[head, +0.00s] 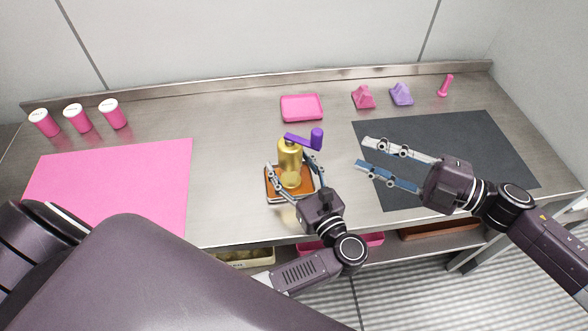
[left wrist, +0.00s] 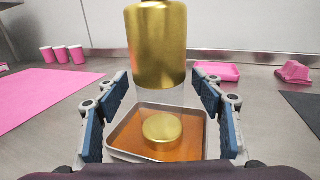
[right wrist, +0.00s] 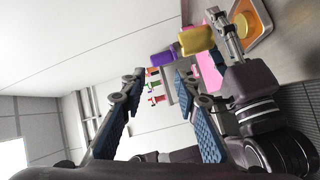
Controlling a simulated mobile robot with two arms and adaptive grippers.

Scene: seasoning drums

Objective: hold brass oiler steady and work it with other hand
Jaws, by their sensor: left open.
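The brass oiler (head: 290,153) stands upright at the middle of the table, with a purple spout and knob (head: 317,138) at its top. Its brass body (left wrist: 157,45) fills the upper middle of the left wrist view. A brass disc (left wrist: 162,127) shows below it over an orange-floored tray (head: 270,198); I cannot tell how disc and body join. My left gripper (head: 288,160) is open, its fingers either side of the oiler without visible grip. My right gripper (head: 362,152) is open and empty, to the oiler's right, over the dark mat's left edge.
A pink mat (head: 110,185) lies left and a dark mat (head: 470,150) right. Several pink cups (head: 78,118) stand back left. A pink tray (head: 301,108), pink block (head: 363,97), purple block (head: 401,94) and pink upright piece (head: 445,86) line the back.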

